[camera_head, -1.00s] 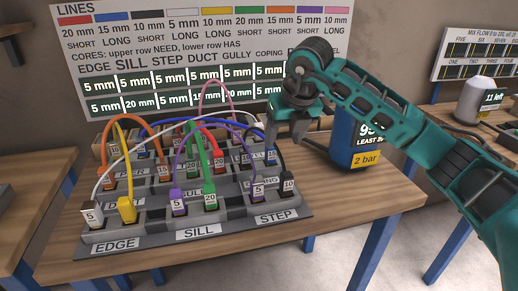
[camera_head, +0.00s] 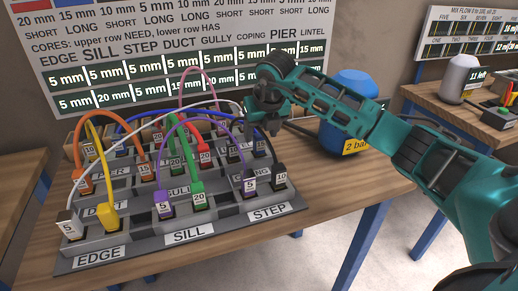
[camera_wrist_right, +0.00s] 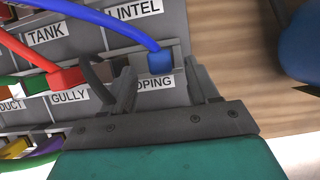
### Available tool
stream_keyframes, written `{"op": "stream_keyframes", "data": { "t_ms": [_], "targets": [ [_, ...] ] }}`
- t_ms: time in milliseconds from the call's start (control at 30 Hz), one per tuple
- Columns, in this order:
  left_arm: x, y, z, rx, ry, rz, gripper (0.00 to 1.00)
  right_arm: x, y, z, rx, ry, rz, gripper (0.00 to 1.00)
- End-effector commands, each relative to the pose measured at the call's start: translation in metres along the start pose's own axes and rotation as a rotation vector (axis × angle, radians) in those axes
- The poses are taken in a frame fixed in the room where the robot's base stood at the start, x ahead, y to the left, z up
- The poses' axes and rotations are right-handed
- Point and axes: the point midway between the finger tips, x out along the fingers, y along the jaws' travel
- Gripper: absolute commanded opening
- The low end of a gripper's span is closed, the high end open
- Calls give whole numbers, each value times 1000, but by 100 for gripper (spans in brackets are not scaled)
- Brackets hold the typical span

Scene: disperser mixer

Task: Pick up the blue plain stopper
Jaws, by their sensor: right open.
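In the right wrist view a blue plug (camera_wrist_right: 160,62) sits in the sloped rack (camera_wrist_right: 100,38) between the LINTEL and COPING labels. A blue cable (camera_wrist_right: 105,20) runs from it to the upper left. I cannot tell whether this plug is the plain stopper; no number shows on it. My right gripper (camera_wrist_right: 159,68) is open, with one finger on each side of the plug in the picture, apparently not touching it. In the head view my right gripper (camera_head: 265,127) hangs over the rack's right back edge and hides that area. My left gripper is not in view.
A red plug (camera_wrist_right: 66,77) and a dark cable (camera_wrist_right: 95,78) lie left of the fingers. Orange, yellow, white, purple and green cables arch over the rack (camera_head: 225,228). A blue container (camera_head: 350,95) stands right of it. The table's right front (camera_head: 325,190) is bare.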

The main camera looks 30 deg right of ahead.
Motion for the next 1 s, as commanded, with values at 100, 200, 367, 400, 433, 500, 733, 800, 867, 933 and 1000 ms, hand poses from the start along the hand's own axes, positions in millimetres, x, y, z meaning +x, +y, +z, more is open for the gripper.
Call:
{"op": "stream_keyframes", "data": {
  "t_ms": [100, 200, 367, 400, 433, 500, 733, 800, 867, 933, 1000],
  "targets": [
    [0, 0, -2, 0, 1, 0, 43, 20, -1, 1, 1, 5, 0, 60],
    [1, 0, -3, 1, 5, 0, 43, 33, 0, 1, 1, 3, 0, 60],
    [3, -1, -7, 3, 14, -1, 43, 40, -1, 2, 0, 0, -1, 60],
    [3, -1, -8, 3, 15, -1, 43, 40, -1, 2, 0, 0, -1, 60],
    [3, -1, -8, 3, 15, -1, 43, 40, -1, 2, -1, 0, -1, 60],
    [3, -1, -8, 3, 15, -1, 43, 40, -1, 2, -1, 0, -1, 60],
    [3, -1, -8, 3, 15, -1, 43, 39, -1, 2, 0, 0, -1, 39],
    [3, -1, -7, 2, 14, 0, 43, 39, -1, 2, 0, 0, -1, 33],
    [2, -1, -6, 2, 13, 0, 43, 39, -1, 2, 0, 0, -1, 27],
    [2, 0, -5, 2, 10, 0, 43, 39, -1, 2, 0, 0, -1, 20],
    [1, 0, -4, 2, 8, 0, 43, 39, -1, 2, 0, 0, -1, 14]
  ]
}}
